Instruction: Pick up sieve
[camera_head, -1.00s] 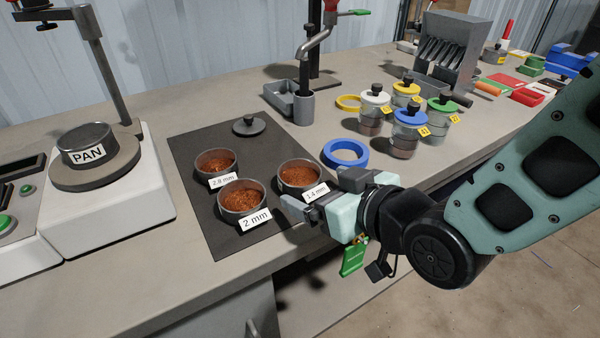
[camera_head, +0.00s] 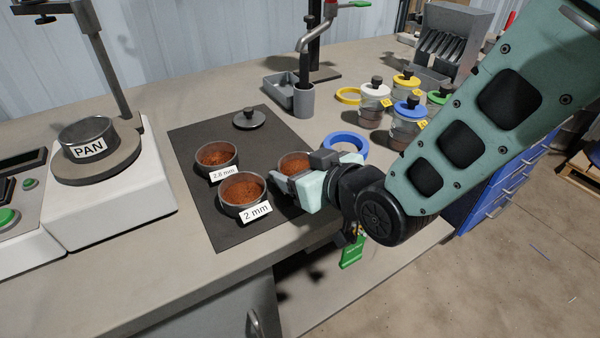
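Three round metal sieves filled with reddish-brown granules stand on a dark mat (camera_head: 240,232). The 2.8 mm sieve (camera_head: 216,158) is at the back left. The 2 mm sieve (camera_head: 242,193) is at the front, its label facing me. The third sieve (camera_head: 293,163), at the right, is partly hidden behind my gripper (camera_head: 284,182), and its label is covered. My gripper reaches in from the right, fingertips just right of the 2 mm sieve and in front of the third sieve. I cannot tell whether it touches either one, or how far apart its fingers are.
A lid (camera_head: 249,118) lies at the mat's back. A blue ring (camera_head: 346,145), a yellow ring (camera_head: 348,95) and several lidded jars (camera_head: 374,103) are behind my gripper. The bench's front edge runs below my gripper.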

